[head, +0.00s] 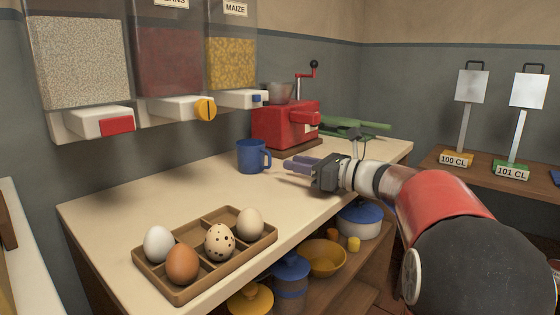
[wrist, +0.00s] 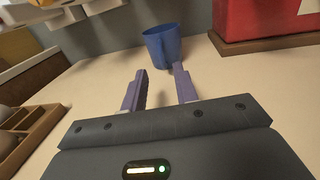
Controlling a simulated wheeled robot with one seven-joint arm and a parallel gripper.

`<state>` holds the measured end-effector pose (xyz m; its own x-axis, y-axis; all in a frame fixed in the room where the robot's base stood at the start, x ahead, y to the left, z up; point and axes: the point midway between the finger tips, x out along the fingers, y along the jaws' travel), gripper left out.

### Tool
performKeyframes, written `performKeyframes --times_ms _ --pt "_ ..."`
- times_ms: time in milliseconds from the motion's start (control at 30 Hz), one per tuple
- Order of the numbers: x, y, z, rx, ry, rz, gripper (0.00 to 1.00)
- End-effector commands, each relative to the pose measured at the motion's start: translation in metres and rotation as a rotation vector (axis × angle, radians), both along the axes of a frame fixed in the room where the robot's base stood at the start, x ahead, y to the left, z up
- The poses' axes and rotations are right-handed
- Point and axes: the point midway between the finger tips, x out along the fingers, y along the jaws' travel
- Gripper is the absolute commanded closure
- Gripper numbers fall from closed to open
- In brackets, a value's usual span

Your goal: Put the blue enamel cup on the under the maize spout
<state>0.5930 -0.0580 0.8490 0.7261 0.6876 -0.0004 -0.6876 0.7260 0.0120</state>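The blue enamel cup (head: 251,157) stands upright on the pale counter, and its handle points right in the head view. In the wrist view the cup (wrist: 161,47) is just beyond the fingertips. My gripper (head: 289,162) is to the right of the cup, low over the counter. Its two fingers (wrist: 160,70) are apart with nothing between them. The maize dispenser (head: 232,62) hangs on the wall, above and slightly left of the cup in the head view. The counter below the spout is bare.
A red hand-crank mill (head: 284,124) on a wooden base stands behind the cup. Two more dispensers with spouts hang at left. A wooden egg tray (head: 207,287) lies at the front left. A green scale-like object (head: 350,126) is at the back right. The mid-counter is clear.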

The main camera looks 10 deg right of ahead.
Motion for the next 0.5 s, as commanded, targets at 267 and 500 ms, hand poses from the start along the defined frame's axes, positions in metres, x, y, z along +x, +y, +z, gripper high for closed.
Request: performKeyframes --times_ms 267,500 --pt "-0.026 -0.024 0.0 0.001 -0.001 -0.001 0.7" --pt "-0.028 -0.026 0.0 0.001 -0.001 0.001 0.7"
